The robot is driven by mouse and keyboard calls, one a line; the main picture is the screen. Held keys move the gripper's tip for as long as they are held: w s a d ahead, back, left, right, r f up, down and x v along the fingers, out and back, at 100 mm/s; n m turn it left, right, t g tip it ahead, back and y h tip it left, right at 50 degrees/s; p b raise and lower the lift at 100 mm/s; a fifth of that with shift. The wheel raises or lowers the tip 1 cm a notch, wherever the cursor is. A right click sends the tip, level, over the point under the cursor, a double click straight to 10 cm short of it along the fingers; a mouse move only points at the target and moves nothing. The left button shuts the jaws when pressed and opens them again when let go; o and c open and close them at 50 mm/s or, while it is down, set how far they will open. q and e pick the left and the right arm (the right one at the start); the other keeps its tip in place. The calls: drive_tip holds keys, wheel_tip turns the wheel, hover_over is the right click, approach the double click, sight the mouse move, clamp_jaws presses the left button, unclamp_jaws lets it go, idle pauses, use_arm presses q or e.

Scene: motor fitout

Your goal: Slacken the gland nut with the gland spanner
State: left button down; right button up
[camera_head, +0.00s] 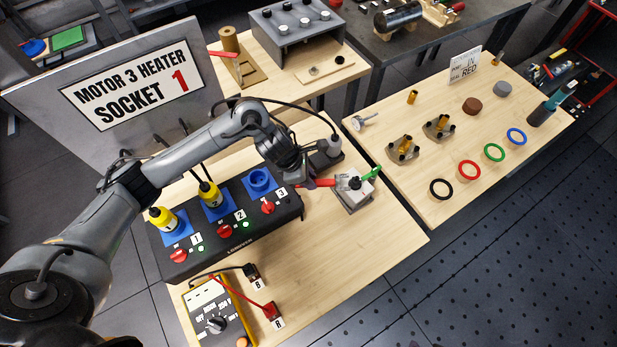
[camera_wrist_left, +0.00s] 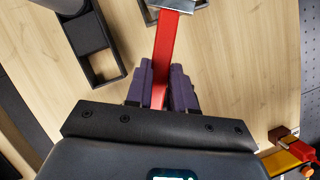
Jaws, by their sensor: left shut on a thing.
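The gland spanner has a red handle (camera_head: 321,183) and a grey metal head (camera_head: 342,181). My left gripper (camera_head: 305,182) is shut on the handle, with the head pointing away to the right. In the left wrist view the red handle (camera_wrist_left: 166,45) runs up from between the dark fingers (camera_wrist_left: 162,88) to the grey head at the top edge. My right gripper is not in view.
A black socket box (camera_head: 232,232) with yellow plugs and red switches lies below my left arm. A yellow meter (camera_head: 213,318) is at the front. The right table holds coloured rings and flanged fittings (camera_head: 404,148). Bare wood (camera_head: 370,245) lies in front of the valve block.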

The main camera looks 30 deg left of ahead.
use_arm(q)
drive_tip(key=shift+w+d, duration=0.5)
drive_tip(key=shift+d, duration=0.2)
drive_tip(key=shift+w+d+b, duration=0.3)
drive_tip(key=shift+d+b, duration=0.05)
drive_tip(key=shift+d, duration=0.05)
idle(0.4)
drive_tip(key=shift+s+d+r, duration=0.1)
idle(0.7)
drive_tip(key=shift+s+d+n+p, duration=0.2)
drive_tip(key=shift+s+n+p, duration=0.15)
drive_tip(key=shift+n+p, duration=0.25)
drive_tip(key=shift+d, duration=0.1)
drive_tip(key=shift+s+d+n+t+y+p, duration=0.3)
drive_tip(key=shift+s+n+t+p, duration=0.1)
drive_tip(key=shift+n+p, duration=0.1)
idle(0.3)
drive_tip(key=shift+d, duration=0.1)
